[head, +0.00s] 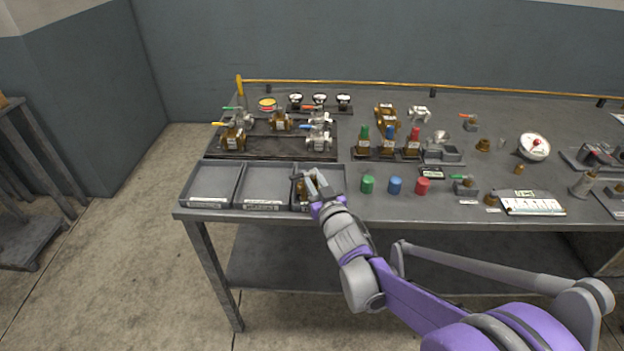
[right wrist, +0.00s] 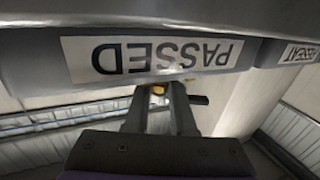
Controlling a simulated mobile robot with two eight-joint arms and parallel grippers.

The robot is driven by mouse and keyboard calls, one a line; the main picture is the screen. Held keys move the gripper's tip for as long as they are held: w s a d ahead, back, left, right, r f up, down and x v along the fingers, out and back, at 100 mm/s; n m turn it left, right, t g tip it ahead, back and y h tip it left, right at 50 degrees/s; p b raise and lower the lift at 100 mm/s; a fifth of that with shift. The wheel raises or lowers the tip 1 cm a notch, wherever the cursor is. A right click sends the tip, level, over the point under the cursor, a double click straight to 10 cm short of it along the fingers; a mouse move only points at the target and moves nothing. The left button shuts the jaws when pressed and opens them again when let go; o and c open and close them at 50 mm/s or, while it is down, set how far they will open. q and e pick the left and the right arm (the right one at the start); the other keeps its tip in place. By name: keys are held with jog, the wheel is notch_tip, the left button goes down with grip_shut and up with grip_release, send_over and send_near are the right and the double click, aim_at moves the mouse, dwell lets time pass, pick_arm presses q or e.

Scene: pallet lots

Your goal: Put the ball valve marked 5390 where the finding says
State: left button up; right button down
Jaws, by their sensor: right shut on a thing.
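My right gripper (head: 311,184) is shut at the right-hand grey tray of three along the table's front edge. A brass-coloured valve (head: 300,188) shows at its fingers, partly hidden by them; no number can be read on it. In the right wrist view the fingers (right wrist: 160,100) have a small yellowish bit (right wrist: 158,89) between them and a dark bar to the side. A label reading PASSED (right wrist: 150,57) appears upside down on the tray front there, close to the gripper. My left gripper is not in view.
The left tray (head: 211,203) and middle tray (head: 264,204) look empty. Several valves stand on a dark board (head: 275,148) behind the trays.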

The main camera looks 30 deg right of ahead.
jog(key=shift+f, duration=0.1)
jog(key=c, duration=0.8)
grip_release()
jog(key=shift+o, duration=0.2)
